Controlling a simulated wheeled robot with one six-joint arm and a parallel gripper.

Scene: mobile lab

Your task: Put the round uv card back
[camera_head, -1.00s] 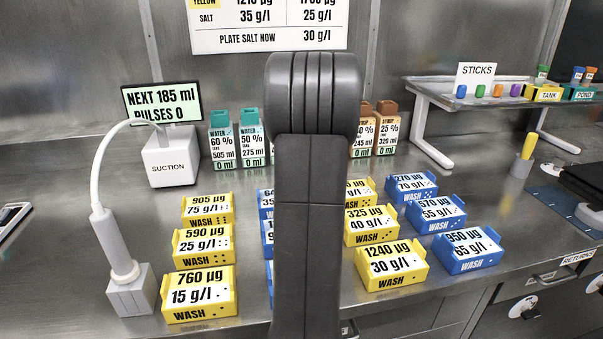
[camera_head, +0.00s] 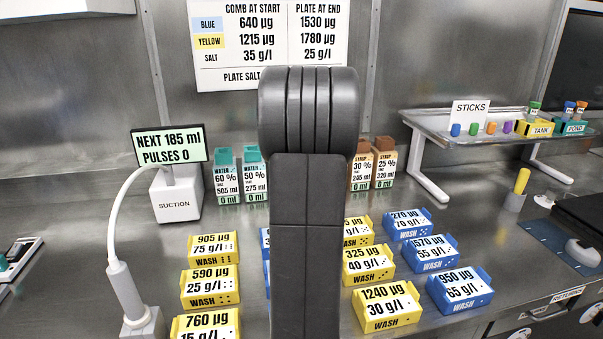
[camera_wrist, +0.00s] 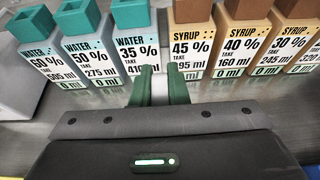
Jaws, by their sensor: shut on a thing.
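My gripper (camera_wrist: 163,88) shows in the wrist view as two green fingers shut close together. A narrow pale thing (camera_wrist: 155,76) shows between their tips. Too little of it shows to tell whether it is the round uv card. The fingers point at the gap between the WATER 35 % carton (camera_wrist: 138,55) and the SYRUP 45 % carton (camera_wrist: 191,55). I cannot tell whether they touch these. In the head view my own arm hides the gripper. I cannot make out a round uv card for certain in either view.
Yellow wash boxes (camera_head: 210,288) and blue wash boxes (camera_head: 460,290) fill the bench front. A suction unit (camera_head: 176,195) with a hose stands left. A raised shelf (camera_head: 425,122) with sticks stands right. A RETURNS label (camera_head: 567,295) marks the front edge at right.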

